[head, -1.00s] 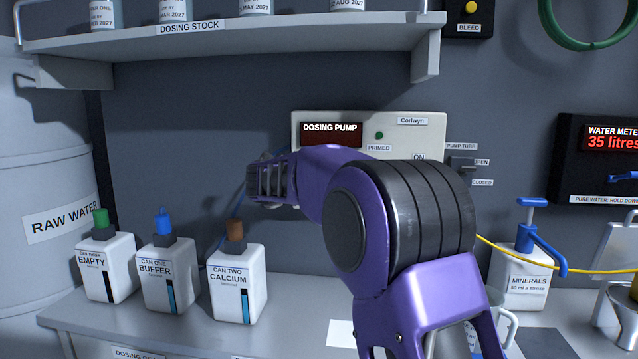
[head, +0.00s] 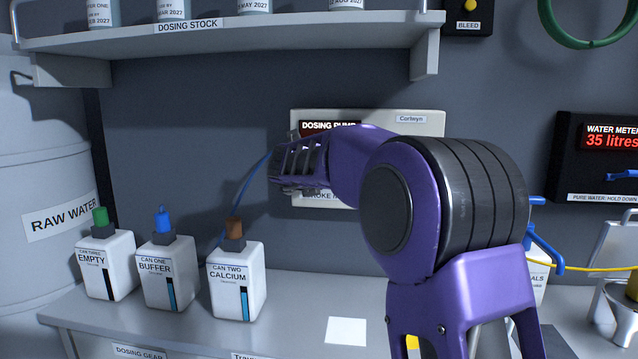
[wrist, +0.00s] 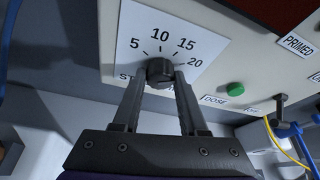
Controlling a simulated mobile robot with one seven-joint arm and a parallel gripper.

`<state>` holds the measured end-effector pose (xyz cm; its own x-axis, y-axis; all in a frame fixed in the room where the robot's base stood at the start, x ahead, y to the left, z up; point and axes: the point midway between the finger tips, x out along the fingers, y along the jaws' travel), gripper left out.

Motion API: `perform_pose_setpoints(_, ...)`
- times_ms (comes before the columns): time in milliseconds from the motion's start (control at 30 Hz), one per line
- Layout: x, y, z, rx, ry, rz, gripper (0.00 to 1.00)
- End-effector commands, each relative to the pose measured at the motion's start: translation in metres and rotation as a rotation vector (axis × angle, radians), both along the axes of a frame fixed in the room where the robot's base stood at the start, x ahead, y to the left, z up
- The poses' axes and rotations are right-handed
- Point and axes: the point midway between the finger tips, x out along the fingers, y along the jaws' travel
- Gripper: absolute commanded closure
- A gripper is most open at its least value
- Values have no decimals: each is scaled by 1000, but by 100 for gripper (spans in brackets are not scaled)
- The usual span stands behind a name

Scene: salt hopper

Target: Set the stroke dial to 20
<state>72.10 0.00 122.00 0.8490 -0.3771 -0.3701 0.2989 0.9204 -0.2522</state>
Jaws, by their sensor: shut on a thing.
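The stroke dial (wrist: 160,71) is a small dark round knob on a white scale plate (wrist: 140,18) marked 5, 10, 15 and 20. My gripper (wrist: 160,80) has one finger on each side of the knob and is shut on it. I cannot tell which number the knob's pointer faces. In the head view my gripper (head: 298,165) is at the front of the dosing pump (head: 420,127), over its left part, and hides the dial. My forearm covers much of the pump's face.
In the wrist view a green button (wrist: 235,89) by the DOSE label and a dark switch (wrist: 281,103) sit right of the dial. A blue tube (head: 245,190) runs behind the gripper. Several cans, including CAN TWO (head: 237,285), stand below left. A shelf (head: 230,45) is above.

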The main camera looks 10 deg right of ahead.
Motion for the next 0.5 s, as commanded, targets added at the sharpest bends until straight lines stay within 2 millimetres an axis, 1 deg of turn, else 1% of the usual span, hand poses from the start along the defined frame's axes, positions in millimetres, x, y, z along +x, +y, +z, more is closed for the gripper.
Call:
perform_pose_setpoints(400, 0, 0, -1, 10, -1, -1, 100)
perform_pose_setpoints(433, 0, 0, -1, 10, -1, -1, 56)
perform_pose_setpoints(500, 0, 0, -1, 10, -1, -1, 43)
